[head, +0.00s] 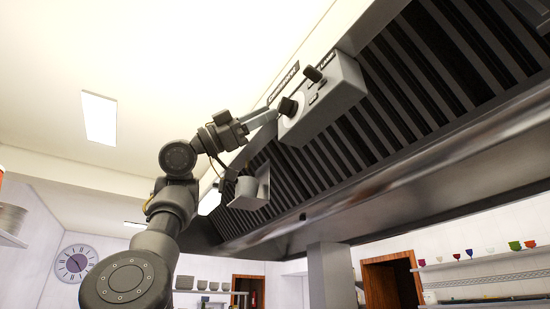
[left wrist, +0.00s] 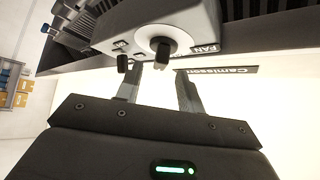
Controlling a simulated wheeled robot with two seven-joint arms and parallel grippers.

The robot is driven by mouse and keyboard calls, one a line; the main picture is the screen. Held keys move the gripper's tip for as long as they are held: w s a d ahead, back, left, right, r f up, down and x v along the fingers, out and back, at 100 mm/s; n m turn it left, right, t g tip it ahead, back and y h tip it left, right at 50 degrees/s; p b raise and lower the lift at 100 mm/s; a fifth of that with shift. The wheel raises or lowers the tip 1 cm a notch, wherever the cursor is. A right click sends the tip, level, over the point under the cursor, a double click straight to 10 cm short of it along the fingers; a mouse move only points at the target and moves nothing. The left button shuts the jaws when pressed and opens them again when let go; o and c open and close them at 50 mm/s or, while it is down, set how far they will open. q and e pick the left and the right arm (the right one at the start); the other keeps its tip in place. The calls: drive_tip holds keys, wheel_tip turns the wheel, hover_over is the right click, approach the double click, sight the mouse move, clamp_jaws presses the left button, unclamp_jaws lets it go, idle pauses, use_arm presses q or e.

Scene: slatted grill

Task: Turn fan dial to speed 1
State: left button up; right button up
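The fan dial (left wrist: 163,48) is a black knob on a pale ring, next to a "FAN" label (left wrist: 205,48) on a grey control box. It also shows in the head view (head: 288,106) on the lower left of the box. My left gripper (left wrist: 158,78) is open and empty, with its two fingers apart just short of the dial. In the head view my left gripper (head: 270,116) points at the dial from the left. Contact with the dial is not visible, and its speed setting cannot be read. My right gripper is out of view.
The control box (head: 332,100) hangs on a slatted hood (head: 400,75). A second dark knob (head: 313,74) and small switches sit on it. A grey bracketed container (head: 247,187) is fixed below. A steel rim (head: 400,185) runs along the hood. Free space lies left of the box.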

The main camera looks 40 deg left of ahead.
use_arm(q)
drive_tip(key=b+v, duration=0.1)
drive_tip(key=v, duration=0.6)
drive_tip(key=shift+a+b, duration=0.15)
drive_tip(key=shift+b, duration=0.2)
drive_tip(key=shift+s, duration=0.15)
